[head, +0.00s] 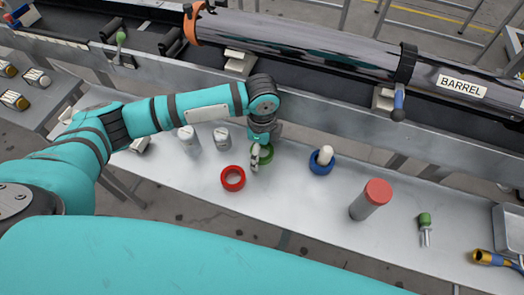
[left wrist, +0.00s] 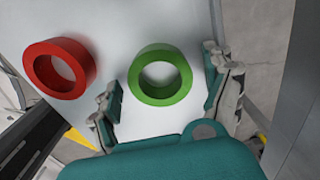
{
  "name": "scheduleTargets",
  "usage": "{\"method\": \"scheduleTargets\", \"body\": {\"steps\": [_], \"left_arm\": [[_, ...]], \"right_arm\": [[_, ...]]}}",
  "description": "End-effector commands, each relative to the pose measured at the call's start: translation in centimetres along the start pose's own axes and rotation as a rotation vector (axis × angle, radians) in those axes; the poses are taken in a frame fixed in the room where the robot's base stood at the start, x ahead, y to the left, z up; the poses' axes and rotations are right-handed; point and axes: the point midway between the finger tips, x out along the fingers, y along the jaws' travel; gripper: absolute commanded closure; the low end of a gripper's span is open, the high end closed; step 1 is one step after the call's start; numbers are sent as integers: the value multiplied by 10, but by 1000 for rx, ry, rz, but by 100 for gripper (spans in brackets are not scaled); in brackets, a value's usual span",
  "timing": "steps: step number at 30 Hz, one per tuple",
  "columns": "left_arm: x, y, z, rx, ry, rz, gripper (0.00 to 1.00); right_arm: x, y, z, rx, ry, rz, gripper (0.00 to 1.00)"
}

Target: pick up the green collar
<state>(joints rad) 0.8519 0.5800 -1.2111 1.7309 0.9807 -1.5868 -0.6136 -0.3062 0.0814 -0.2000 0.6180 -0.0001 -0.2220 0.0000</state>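The green collar (head: 264,157) is a ring lying on the metal bench, partly hidden by my left gripper (head: 258,158) in the head view. In the left wrist view the green collar (left wrist: 160,74) shows whole, with its hole facing the camera. My left gripper (left wrist: 165,95) is open, with one finger on each side of the collar and gaps between fingers and ring. Nothing is held. My right gripper is in neither view.
A red ring (head: 233,178) lies close to the left of the green collar. A blue ring (head: 321,163) with a white piece and a red-topped cylinder (head: 371,198) stand to the right. The barrel (head: 310,42) runs behind. Bare bench lies in front.

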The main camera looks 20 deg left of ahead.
Motion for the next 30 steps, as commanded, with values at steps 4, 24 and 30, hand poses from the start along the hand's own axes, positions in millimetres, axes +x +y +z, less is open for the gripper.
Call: {"method": "scheduleTargets", "body": {"steps": [4,24,30], "left_arm": [[0,0,0,0,0,0,38],[-6,0,0,0,1,-1,79],[-26,-1,0,0,1,-2,79]], "right_arm": [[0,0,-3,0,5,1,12],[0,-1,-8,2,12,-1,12],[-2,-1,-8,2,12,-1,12]]}}
